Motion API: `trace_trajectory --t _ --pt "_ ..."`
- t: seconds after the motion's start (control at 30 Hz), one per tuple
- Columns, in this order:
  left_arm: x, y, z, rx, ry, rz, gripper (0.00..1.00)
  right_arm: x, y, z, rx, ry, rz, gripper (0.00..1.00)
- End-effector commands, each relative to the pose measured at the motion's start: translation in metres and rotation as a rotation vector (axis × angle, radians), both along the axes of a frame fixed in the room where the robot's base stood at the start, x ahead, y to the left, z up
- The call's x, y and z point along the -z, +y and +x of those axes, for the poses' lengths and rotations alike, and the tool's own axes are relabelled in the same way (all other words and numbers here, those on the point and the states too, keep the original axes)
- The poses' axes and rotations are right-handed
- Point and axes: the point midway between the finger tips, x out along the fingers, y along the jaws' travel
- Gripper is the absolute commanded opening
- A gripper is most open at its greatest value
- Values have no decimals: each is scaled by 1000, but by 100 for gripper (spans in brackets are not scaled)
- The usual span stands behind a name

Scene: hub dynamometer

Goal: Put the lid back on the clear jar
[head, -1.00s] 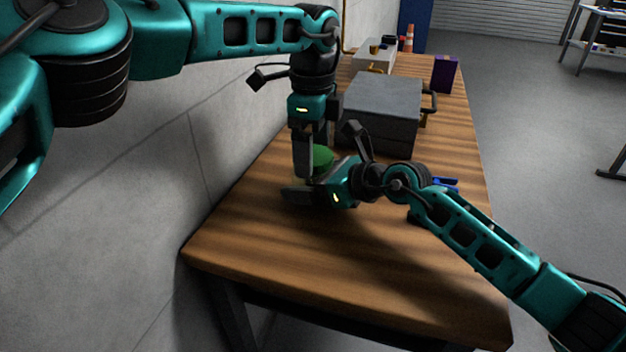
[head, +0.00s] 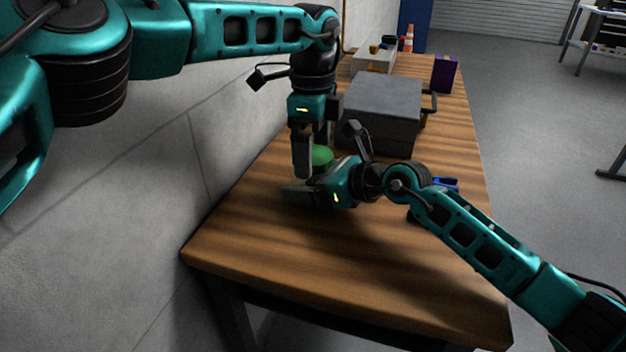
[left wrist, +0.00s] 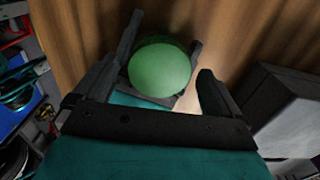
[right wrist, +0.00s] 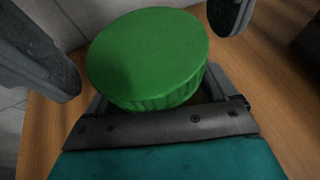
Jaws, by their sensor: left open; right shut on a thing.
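The round green lid (head: 321,156) is level between my two grippers. It shows from above in the left wrist view (left wrist: 160,68), and its ribbed side shows in the right wrist view (right wrist: 150,55). My left gripper (head: 312,162) points down, open, with its fingers apart on either side of the lid. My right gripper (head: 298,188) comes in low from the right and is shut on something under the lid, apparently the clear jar. The jar is almost wholly hidden by the lid and fingers, so I cannot tell how the lid sits on it.
A grey box with a side handle (head: 380,108) stands close behind the grippers. A blue object (head: 446,184) lies to the right, partly behind my right arm. A purple box (head: 444,74) is farther back. The wooden table (head: 290,255) is clear in front; a wall runs along its left.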

Motion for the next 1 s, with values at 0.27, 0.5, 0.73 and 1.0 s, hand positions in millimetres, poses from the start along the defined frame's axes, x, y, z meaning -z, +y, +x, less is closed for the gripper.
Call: trace_trajectory --t 0.27,0.5,0.73,1.0 --pt "-16 0 0 0 -2 -2 98 1 0 0 1 -1 -2 1" --pt "-44 0 0 0 -1 0 98 1 0 0 1 -1 -2 1" --pt "-45 0 0 0 0 0 98 1 0 0 1 0 -1 1" --pt "-49 -35 -4 51 -9 -144 94 1 0 0 1 0 -1 1"
